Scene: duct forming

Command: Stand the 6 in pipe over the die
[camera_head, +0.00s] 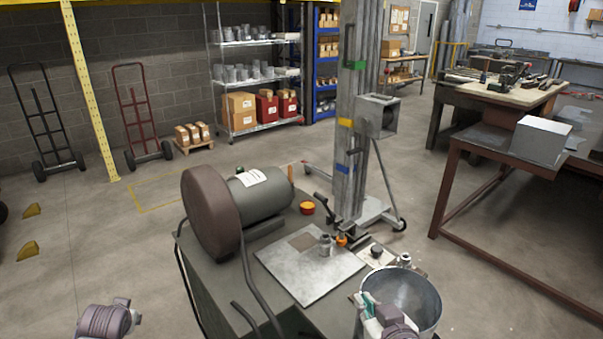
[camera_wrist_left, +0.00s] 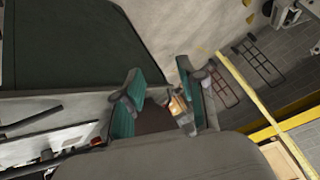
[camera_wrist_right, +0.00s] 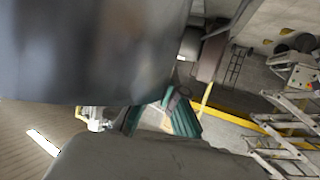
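The 6 in pipe (camera_head: 418,299) is a wide, open galvanised cylinder at the front right of the machine in the head view. My right gripper (camera_head: 373,309) is at its left rim and appears shut on the wall. In the right wrist view the pipe (camera_wrist_right: 90,50) fills the upper left, blurred, and hides part of the fingers. The die seems to be the small grey round piece (camera_head: 325,245) standing on the machine's plate, left of and behind the pipe; I am not certain. My left gripper (camera_wrist_left: 165,103) is open and empty; in the head view it is low at the left.
A motor with a brown round guard (camera_head: 211,212) stands left of the metal plate (camera_head: 305,276). An orange round item (camera_head: 307,207) lies behind the plate. A lift mast (camera_head: 355,110) rises behind the machine. A brown steel table (camera_head: 480,142) stands right, with floor between.

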